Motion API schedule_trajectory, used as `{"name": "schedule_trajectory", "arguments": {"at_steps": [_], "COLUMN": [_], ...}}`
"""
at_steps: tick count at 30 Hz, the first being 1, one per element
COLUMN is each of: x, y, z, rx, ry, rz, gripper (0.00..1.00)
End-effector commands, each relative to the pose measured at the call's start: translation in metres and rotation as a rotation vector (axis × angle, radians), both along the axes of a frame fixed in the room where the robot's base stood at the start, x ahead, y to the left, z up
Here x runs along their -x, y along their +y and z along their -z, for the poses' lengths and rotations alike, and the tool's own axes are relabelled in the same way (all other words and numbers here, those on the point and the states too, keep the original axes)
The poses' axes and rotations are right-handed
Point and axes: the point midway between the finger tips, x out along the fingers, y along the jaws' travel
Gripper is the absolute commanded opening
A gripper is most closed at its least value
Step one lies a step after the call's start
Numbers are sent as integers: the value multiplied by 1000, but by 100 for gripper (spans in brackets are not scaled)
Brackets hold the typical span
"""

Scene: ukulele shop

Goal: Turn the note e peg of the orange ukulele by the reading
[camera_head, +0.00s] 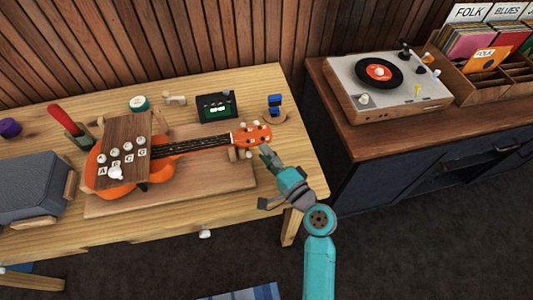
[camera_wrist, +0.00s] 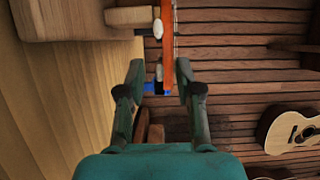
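The orange ukulele (camera_head: 98,180) lies on a wooden board (camera_head: 235,180) on the table, its headstock (camera_head: 252,134) toward the right. Small pale pegs show at the headstock's edges; their note names cannot be read. My gripper (camera_head: 267,155) is just right of and below the headstock. In the wrist view my gripper (camera_wrist: 160,78) is open and empty, with the orange headstock edge (camera_wrist: 167,45) ahead between the fingers and a white peg (camera_wrist: 158,28) beside it. A dark tuner (camera_head: 216,108) with small green marks stands behind the neck; its reading is too small to tell.
A wooden panel (camera_head: 138,135) with several knobs and letter tiles stands over the ukulele's body. A blue object (camera_head: 275,103) on a wooden holder stands behind the headstock. A grey speaker (camera_head: 32,185) is at left. A turntable (camera_head: 382,80) stands on the right cabinet.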

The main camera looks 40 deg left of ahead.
Motion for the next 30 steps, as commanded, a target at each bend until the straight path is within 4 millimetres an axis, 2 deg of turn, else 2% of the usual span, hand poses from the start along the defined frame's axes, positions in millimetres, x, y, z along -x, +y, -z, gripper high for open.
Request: {"name": "schedule_trajectory", "arguments": {"at_steps": [9, 10, 14, 30], "x": [-1, -1, -1, -1], "y": [3, 3, 3, 3], "z": [0, 0, 0, -1], "rx": [1, 1, 1, 56], "ry": [0, 0, 0, -66], "rz": [0, 0, 0, 1], "gripper": [35, 32, 0, 0]}}
